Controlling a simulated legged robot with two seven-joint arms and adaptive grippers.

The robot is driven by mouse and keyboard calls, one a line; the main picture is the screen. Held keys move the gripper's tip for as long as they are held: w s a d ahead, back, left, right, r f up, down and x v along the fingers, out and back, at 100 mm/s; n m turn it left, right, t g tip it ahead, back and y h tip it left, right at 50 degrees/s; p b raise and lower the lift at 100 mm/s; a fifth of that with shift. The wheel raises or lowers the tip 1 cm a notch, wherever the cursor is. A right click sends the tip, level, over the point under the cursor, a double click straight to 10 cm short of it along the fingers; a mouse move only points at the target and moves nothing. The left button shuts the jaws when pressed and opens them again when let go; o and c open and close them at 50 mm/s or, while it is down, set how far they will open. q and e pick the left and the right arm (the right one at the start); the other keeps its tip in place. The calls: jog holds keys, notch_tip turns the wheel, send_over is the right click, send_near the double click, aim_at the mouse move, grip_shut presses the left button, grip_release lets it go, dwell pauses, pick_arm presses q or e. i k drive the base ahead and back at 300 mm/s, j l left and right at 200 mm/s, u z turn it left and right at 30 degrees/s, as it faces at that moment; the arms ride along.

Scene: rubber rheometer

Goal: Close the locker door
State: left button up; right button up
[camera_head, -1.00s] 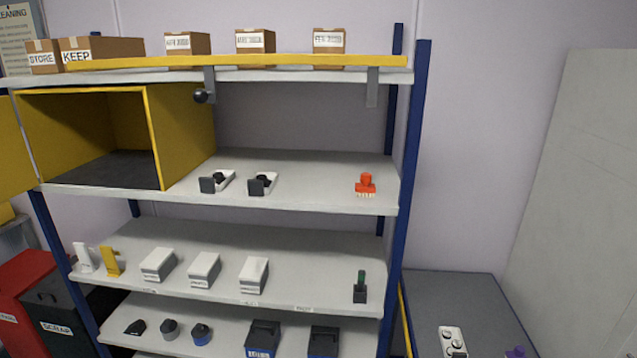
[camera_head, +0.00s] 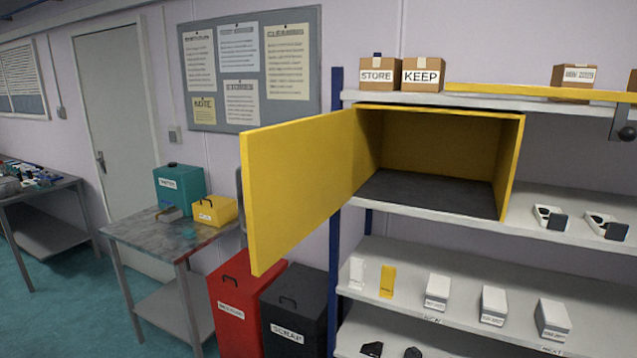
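The yellow locker (camera_head: 517,165) sits on the upper shelf of the rack, and its inside looks empty with a dark floor. Its yellow door (camera_head: 300,185) is hinged on the locker's left side and stands wide open. The door swings out to the left and toward me, past the rack's blue left post. Neither of my grippers is in view, and nothing touches the door.
Boxes marked STORE (camera_head: 378,76) and KEEP (camera_head: 423,74) stand above the locker. A red bin (camera_head: 240,310) and a black SCRAP bin (camera_head: 292,312) stand below the door. A metal table (camera_head: 165,238) with a teal box (camera_head: 180,188) is at left.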

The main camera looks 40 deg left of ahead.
aim_at(297, 174)
jog(key=k+j, duration=0.1)
jog(key=j, duration=2.5)
